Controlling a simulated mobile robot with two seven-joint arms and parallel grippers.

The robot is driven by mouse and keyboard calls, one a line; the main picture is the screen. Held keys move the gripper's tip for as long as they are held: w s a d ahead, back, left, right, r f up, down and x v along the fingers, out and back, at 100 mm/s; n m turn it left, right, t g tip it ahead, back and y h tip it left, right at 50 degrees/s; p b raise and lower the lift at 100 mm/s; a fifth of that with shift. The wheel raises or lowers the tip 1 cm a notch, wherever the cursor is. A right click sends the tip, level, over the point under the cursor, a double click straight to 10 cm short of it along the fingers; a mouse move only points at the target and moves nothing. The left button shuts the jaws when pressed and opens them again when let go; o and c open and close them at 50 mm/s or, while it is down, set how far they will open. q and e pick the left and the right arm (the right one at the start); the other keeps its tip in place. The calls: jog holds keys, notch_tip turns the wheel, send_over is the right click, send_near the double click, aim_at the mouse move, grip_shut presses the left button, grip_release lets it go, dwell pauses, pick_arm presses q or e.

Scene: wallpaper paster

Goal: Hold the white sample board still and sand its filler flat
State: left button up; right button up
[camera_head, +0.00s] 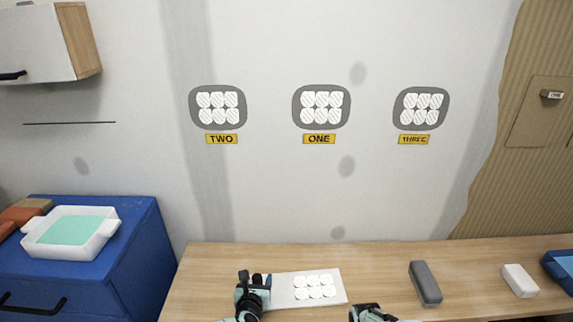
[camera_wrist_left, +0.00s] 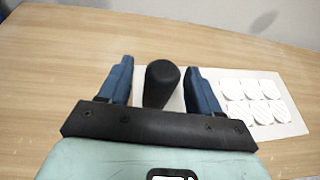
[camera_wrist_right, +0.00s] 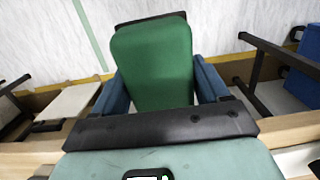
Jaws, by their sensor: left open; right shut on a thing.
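The white sample board (camera_head: 333,292) lies flat on the wooden bench, with several pale filler patches (camera_head: 314,287) on its right part. It also shows in the left wrist view (camera_wrist_left: 285,111). My left gripper (camera_head: 253,283) is over the board's left end, open. A dark upright knob (camera_wrist_left: 162,84) stands between its fingers with gaps on both sides; its foot is hidden. My right gripper (camera_head: 371,311), at the bottom edge of the head view, is right of the board. In the right wrist view it is shut on a green block (camera_wrist_right: 152,65) with a dark far edge.
A grey block (camera_head: 425,282) and a white block (camera_head: 520,280) lie on the bench (camera_head: 390,255) to the right, before a blue tray (camera_head: 560,268). A white tub (camera_head: 72,232) with green contents stands on the blue cabinet (camera_head: 130,235). Three patched wall spots carry labels TWO, ONE and THREE.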

pick_arm(q)
jog(key=shift+w+f, duration=0.1)
jog(key=shift+w, duration=0.05)
pick_arm(e)
jog(key=shift+f, duration=0.15)
pick_arm(q)
jog(key=shift+w+f+b, duration=0.25)
jog(key=shift+w+b, duration=0.4)
jog(key=shift+w, duration=0.05)
pick_arm(e)
jog(key=shift+w+f, duration=0.1)
jog(key=shift+f, duration=0.55)
pick_arm(q)
jog(key=c, duration=1.1)
grip_shut()
jog(key=shift+f, duration=0.1)
